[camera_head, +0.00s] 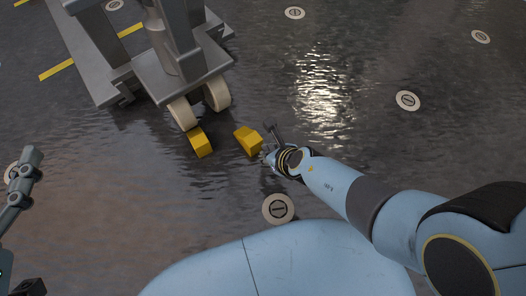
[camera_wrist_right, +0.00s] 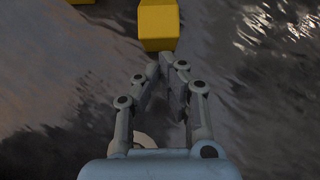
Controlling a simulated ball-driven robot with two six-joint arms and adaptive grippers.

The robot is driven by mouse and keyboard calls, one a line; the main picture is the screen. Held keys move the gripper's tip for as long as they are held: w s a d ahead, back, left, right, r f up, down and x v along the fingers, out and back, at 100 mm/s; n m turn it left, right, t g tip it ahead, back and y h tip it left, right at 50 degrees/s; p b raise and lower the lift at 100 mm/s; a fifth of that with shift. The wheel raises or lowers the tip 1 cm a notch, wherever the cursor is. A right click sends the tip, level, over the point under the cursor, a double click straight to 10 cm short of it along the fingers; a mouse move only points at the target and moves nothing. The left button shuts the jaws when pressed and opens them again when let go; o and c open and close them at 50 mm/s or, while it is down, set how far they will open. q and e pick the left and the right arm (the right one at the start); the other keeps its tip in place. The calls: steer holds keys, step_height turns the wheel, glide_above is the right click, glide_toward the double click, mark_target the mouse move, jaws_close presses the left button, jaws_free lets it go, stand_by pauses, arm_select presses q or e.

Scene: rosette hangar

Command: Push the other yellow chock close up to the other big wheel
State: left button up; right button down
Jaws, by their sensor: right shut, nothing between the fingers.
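Two big pale wheels sit side by side under the grey stand in the head view: the left wheel (camera_head: 183,114) and the right wheel (camera_head: 217,95). One yellow chock (camera_head: 200,142) lies right up by the left wheel. The other yellow chock (camera_head: 247,141) lies apart from the right wheel, with bare floor between them. My right gripper (camera_head: 269,142) is at the near right side of this chock; in the wrist view the shut, empty fingertips (camera_wrist_right: 167,60) are just short of the chock (camera_wrist_right: 158,27). I cannot tell whether they touch. My left gripper is not clearly seen.
The grey stand (camera_head: 110,75) fills the upper left. Flat round floor discs lie around, one (camera_head: 278,208) near my base and another (camera_head: 407,100) to the right. The dark, shiny floor is otherwise open to the right.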

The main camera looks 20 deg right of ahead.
mark_target(257, 145)
steer(key=shift+w+a+f+b, duration=0.15)
steer(key=shift+w+f+b, duration=0.15)
steer(key=shift+f+b, duration=0.25)
steer(key=shift+w+f, duration=0.2)
steer(key=shift+f, duration=0.15)
steer(key=shift+w+a+f+b, duration=0.15)
steer(key=shift+w+f+b, duration=0.15)
steer(key=shift+f+b, duration=0.25)
arm_select(q)
step_height(257, 145, up, 17)
steer(key=w+d+m+t+h, duration=0.2)
steer(key=m+t+h, duration=0.1)
steer(key=t, duration=0.4)
steer(key=shift+r+t+h+b, duration=0.2)
steer(key=shift+t+h+b, duration=0.15)
steer(key=shift+h, duration=0.45)
arm_select(e)
steer(key=shift+w+f, duration=0.1)
steer(key=shift+w, duration=0.1)
arm_select(q)
steer(key=shift+w+r, duration=0.1)
arm_select(e)
steer(key=shift+w+a, duration=0.1)
steer(key=shift+w+a, duration=0.25)
steer(key=shift+w, duration=0.5)
steer(key=shift+w+a, duration=0.2)
steer(key=shift+w, duration=0.5)
steer(key=shift+w, duration=0.1)
steer(key=shift+w+a, duration=0.3)
steer(key=shift+w, duration=0.5)
